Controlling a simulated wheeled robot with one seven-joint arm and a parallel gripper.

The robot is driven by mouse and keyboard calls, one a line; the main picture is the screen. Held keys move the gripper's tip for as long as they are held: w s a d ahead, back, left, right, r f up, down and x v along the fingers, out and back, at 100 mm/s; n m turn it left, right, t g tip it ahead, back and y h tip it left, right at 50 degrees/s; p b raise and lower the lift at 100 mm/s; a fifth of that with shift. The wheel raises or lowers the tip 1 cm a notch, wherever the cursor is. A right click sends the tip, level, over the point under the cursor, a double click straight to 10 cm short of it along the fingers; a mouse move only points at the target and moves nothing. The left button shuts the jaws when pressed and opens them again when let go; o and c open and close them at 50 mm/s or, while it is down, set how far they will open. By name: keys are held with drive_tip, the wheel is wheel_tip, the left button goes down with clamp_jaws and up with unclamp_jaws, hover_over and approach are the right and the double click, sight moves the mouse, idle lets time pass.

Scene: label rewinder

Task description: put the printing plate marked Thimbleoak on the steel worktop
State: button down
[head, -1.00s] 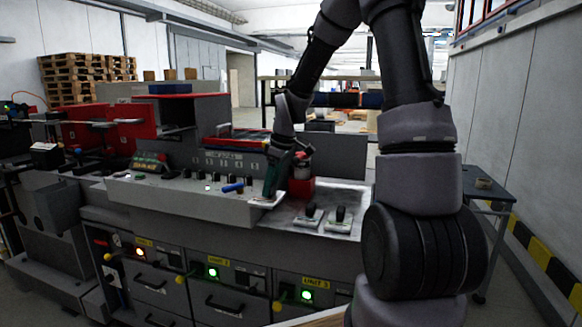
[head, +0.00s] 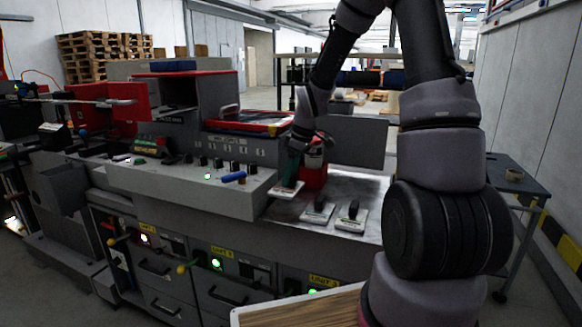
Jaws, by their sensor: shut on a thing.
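My gripper (head: 290,174) is shut on a pale flat plate (head: 287,189), which is held at the left edge of the steel worktop (head: 372,190). I cannot tell whether the plate touches the worktop. No marking is readable on any plate, so I cannot tell which is Thimbleoak. My fingers hide the held plate's upper part.
A red container (head: 314,172) stands on the worktop close behind my gripper. The grey control panel (head: 180,187), with knobs and a blue handle (head: 233,177), lies to the left. A wood-topped surface (head: 300,308) is at the bottom. A dark side table (head: 515,178) stands at right.

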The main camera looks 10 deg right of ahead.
sight(293, 184)
drive_tip(key=shift+f, duration=2.55)
drive_tip(key=shift+f, duration=0.3)
unclamp_jaws()
drive_tip(key=shift+r, duration=0.1)
drive_tip(key=v, duration=1.1)
drive_tip(key=s+r+m+t, duration=0.1)
drive_tip(key=s+r+m, duration=0.4)
drive_tip(key=s+r, duration=0.1)
drive_tip(key=s+d+r+m+t, duration=0.1)
drive_tip(key=s+r+m+t, duration=0.1)
drive_tip(key=s+r+m, duration=0.3)
drive_tip(key=s+d+r+m+t, duration=0.1)
drive_tip(key=s+r+m+t, duration=0.1)
drive_tip(key=s+r+m, duration=0.3)
drive_tip(key=shift+s+r, duration=0.65)
drive_tip(key=shift+s, duration=0.35)
drive_tip(key=shift+s+r, duration=0.65)
drive_tip(key=shift+s, duration=0.3)
drive_tip(key=shift+s+r, duration=0.7)
drive_tip(key=shift+s, duration=0.3)
